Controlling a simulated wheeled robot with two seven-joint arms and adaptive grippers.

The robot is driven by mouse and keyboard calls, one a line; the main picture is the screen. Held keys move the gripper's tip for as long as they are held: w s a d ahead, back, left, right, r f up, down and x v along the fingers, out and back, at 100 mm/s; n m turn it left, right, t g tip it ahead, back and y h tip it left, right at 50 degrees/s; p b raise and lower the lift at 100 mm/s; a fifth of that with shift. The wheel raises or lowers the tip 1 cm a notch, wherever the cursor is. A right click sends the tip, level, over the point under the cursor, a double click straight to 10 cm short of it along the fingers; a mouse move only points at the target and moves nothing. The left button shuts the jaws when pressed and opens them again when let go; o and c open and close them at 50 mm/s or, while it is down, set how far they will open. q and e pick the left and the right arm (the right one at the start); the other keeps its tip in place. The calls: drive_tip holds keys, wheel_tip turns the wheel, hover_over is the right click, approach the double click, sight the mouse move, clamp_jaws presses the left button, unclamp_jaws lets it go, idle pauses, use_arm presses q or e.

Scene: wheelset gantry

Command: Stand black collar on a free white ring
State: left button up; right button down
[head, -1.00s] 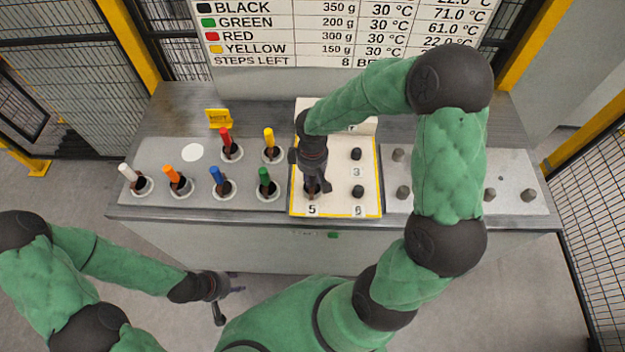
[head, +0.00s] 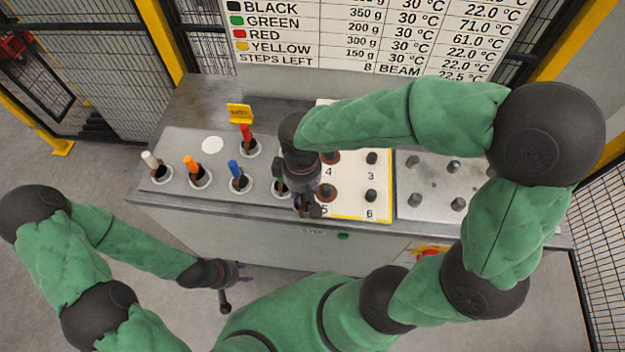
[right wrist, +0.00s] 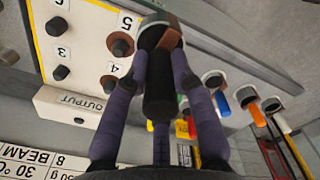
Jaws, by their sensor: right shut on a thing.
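My right gripper (head: 306,207) is shut on the black collar's black handle (right wrist: 159,88), with a brown part (right wrist: 168,47) near the fingertips. One white ring (head: 213,145) at the back left of the grey plate is empty. White (head: 151,160), orange (head: 191,165), blue (head: 235,170) and red (head: 246,133) handles stand on other rings. My left gripper (head: 234,287) is open and empty, low in front of the bench.
The white output board (head: 350,203) has numbered pegs; brown discs sit at 4 (head: 330,157) and 5 (head: 327,194). A right grey plate (head: 428,204) carries bare pegs. A yellow sign (head: 239,113) stands behind the left plate. My right arm hides the yellow handle.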

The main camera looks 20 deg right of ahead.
drive_tip(key=shift+s+a+r, duration=0.25)
drive_tip(key=shift+a+r, duration=0.15)
drive_tip(key=shift+a, duration=0.05)
drive_tip(key=shift+s+a+r+p, duration=0.1)
drive_tip(key=shift+a+r+p, duration=0.05)
drive_tip(key=shift+r+p, duration=2)
drive_tip(key=shift+r, duration=0.4)
drive_tip(key=shift+f, duration=0.1)
